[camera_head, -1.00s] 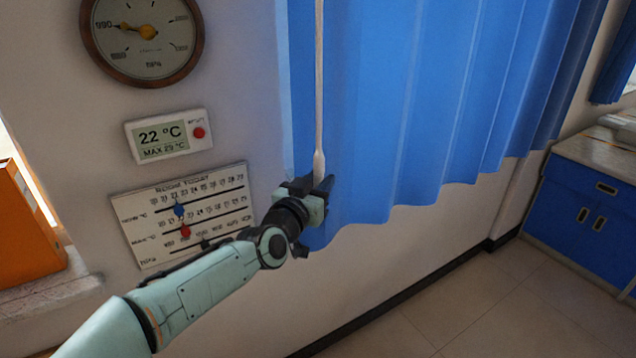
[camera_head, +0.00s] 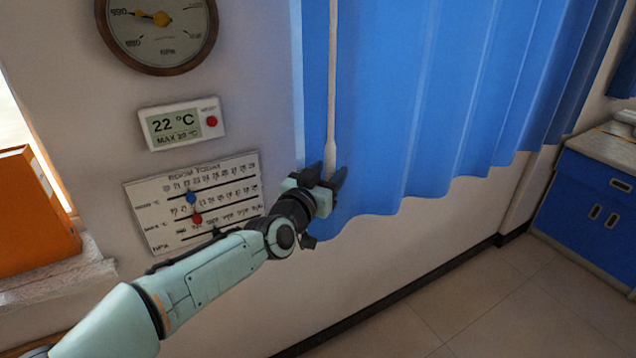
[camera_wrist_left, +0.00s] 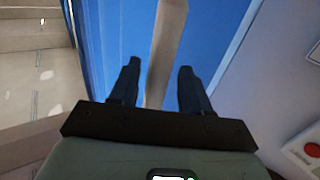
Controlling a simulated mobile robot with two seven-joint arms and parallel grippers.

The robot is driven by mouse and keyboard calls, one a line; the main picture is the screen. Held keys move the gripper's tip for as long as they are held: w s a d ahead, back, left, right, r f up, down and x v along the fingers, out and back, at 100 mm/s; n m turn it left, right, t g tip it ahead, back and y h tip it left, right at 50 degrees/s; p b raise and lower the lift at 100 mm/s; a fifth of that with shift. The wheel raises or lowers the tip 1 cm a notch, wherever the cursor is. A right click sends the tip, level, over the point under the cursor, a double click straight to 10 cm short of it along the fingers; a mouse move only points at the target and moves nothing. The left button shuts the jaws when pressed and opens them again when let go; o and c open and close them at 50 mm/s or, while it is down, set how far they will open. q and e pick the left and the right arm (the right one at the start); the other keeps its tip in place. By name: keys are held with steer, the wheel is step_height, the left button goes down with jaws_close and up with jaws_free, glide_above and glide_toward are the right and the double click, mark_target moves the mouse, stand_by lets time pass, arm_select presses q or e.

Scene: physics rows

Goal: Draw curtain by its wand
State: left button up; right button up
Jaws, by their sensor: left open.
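The blue curtain (camera_head: 420,90) hangs in folds along the wall. Its pale wand (camera_head: 331,80) hangs straight down in front of the curtain's left part, with a thicker lower end. In the left wrist view, the wand (camera_wrist_left: 164,50) passes between the two spread fingers of my left gripper (camera_wrist_left: 156,88), with room on both sides. The curtain (camera_wrist_left: 112,45) fills the background behind it there. My right gripper is not in view.
A round gauge (camera_head: 160,45), a digital thermometer (camera_head: 182,124) and a chart board (camera_head: 160,225) are on the wall to the left. An orange box (camera_head: 30,215) stands on a ledge at far left. A blue cabinet (camera_head: 585,205) stands at right. The floor (camera_head: 460,285) below the curtain is clear.

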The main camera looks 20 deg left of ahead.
arm_select(q)
steer(key=s+a+b, duration=0.1)
steer(key=s+b, duration=0.1)
steer(key=s, duration=1.1)
steer(key=shift+s, duration=0.15)
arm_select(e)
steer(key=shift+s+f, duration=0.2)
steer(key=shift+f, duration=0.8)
